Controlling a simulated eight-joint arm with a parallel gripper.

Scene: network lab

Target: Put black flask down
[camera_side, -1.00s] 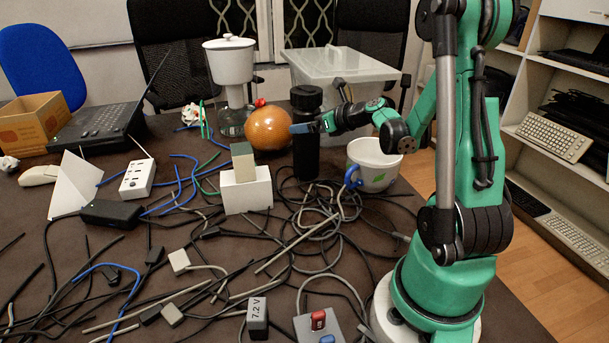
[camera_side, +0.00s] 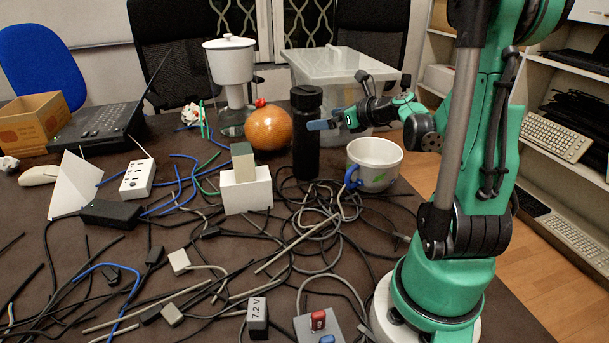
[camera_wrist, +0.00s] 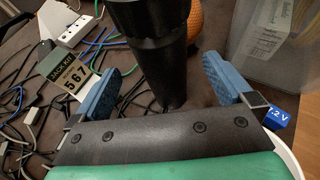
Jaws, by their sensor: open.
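The black flask (camera_side: 306,140) stands upright on the dark table, behind and left of the white mug, among the cables. In the wrist view the flask (camera_wrist: 152,50) rises ahead of my gripper, its top cut off by the frame. My gripper (camera_side: 322,124) is open, with its blue pads apart. In the wrist view my gripper (camera_wrist: 168,88) has one pad on each side of the flask's line, with gaps between pads and flask. The flask looks clear of the jaws.
The white mug (camera_side: 378,168) with a blue handle stands close under my gripper. An orange ball (camera_side: 268,129) is left of the flask, and a clear plastic bin (camera_side: 345,75) is behind it. A white block (camera_side: 246,192) and tangled cables lie in front.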

